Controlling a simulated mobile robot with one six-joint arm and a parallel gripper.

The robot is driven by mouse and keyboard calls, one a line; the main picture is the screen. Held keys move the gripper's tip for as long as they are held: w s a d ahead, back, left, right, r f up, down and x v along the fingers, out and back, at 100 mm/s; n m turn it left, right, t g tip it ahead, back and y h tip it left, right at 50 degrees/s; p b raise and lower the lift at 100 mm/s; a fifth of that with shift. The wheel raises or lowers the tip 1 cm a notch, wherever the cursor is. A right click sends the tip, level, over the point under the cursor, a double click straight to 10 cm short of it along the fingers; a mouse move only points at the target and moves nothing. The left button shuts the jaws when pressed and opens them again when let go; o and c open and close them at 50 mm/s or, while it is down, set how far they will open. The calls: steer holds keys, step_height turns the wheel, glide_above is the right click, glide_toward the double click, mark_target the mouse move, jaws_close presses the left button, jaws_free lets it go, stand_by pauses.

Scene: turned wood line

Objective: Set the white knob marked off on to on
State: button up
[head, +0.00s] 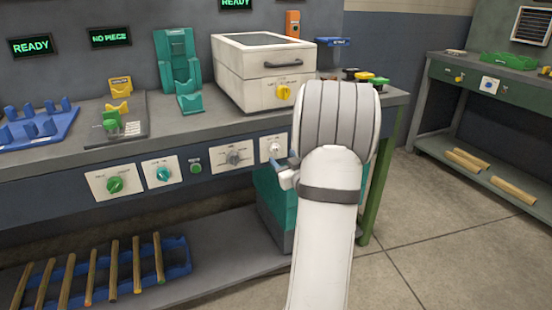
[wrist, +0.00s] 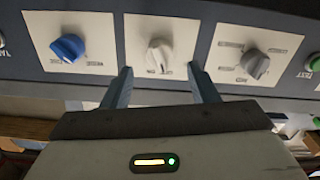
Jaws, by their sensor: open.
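The white knob (head: 276,148) sits on a white plate on the front panel of the bench, just left of my arm in the head view. In the wrist view the white knob (wrist: 160,55) is near the top middle, on its plate between two other knobs. The lettering on its plate is too small to read, and I cannot tell which mark it points at. My gripper (wrist: 162,82) is open, its two blue-grey fingers apart and pointing toward the panel on either side of the knob's line. Nothing is between the fingers. In the head view my arm mostly hides the gripper.
In the wrist view a blue knob (wrist: 68,48) is left of the white knob and a grey knob (wrist: 254,63) is right of it. In the head view the grey knob (head: 234,157) is left of the white one. A teal bin (head: 268,200) stands below the panel.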

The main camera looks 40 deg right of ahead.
mark_target(278, 153)
steer(key=shift+x, duration=2.35)
steer(key=shift+c, duration=0.2)
